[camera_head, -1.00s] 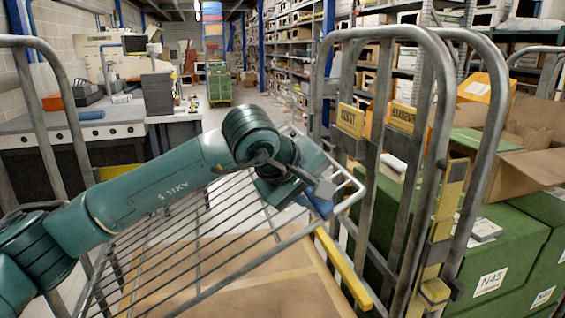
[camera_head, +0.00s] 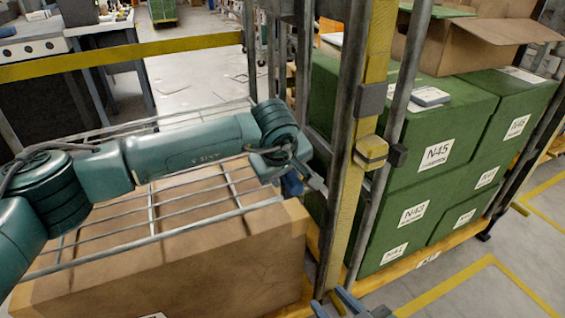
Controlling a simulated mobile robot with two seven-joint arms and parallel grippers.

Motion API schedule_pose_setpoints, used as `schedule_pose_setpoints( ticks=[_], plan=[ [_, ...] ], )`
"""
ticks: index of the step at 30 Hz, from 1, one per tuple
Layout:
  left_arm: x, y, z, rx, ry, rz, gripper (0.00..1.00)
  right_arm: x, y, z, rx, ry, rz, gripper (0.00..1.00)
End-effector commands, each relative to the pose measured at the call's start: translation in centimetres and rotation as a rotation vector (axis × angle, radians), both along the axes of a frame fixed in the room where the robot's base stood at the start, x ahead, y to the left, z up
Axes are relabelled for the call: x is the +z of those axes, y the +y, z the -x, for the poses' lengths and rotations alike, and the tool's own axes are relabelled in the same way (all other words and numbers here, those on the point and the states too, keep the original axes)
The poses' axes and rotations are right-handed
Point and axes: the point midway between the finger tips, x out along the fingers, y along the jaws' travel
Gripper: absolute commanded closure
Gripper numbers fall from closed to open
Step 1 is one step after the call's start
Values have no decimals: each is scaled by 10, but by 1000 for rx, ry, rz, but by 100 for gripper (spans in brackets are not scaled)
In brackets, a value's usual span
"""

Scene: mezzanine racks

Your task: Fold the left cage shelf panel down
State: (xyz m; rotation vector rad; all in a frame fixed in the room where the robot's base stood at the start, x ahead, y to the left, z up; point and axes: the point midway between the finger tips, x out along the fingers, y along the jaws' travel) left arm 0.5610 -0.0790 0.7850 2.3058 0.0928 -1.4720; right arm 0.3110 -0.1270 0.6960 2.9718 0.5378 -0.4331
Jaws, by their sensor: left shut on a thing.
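The wire shelf panel (camera_head: 152,210) of the cage lies roughly level, low over a large cardboard box (camera_head: 190,275). Whether it touches the box is unclear. My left gripper (camera_head: 305,182) is at the panel's right end, beside the cage post. It is shut on the panel's edge there, and its fingers partly hide the grip. My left arm stretches across the panel and covers part of the grid. My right gripper (camera_head: 345,304) shows only at the bottom edge, with its fingers apart and nothing visible between them.
A yellow-and-grey post (camera_head: 352,200) stands right of my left gripper. Green crates (camera_head: 420,160) labelled N45 and the like are stacked beyond it. A yellow bar (camera_head: 120,58) crosses the upper left. Floor at lower right is clear.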

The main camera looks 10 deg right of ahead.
Motion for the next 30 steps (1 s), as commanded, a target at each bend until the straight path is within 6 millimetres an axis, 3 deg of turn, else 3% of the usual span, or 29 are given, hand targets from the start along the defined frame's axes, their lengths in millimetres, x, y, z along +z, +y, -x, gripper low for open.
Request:
schedule_pose_setpoints(
  ticks=[6, 20, 21, 25, 30],
  plan=[
    [-15, -7, -3, 0, -15, 19, 100, -15, 6, -2, 24, -4, 28, 64],
    [-27, -7, 0, -4, -2, 11, 100, -15, 6, -6, 32, -17, 41, 64],
    [-27, -7, 0, -4, -1, 11, 62, -15, 7, -6, 32, -16, 40, 64],
    [-26, -7, 0, -5, -1, 10, 52, -16, 7, -5, 33, -13, 40, 64],
    [-25, -6, 0, -4, -1, 10, 51, -16, 7, -5, 32, -11, 40, 64]
  ],
)
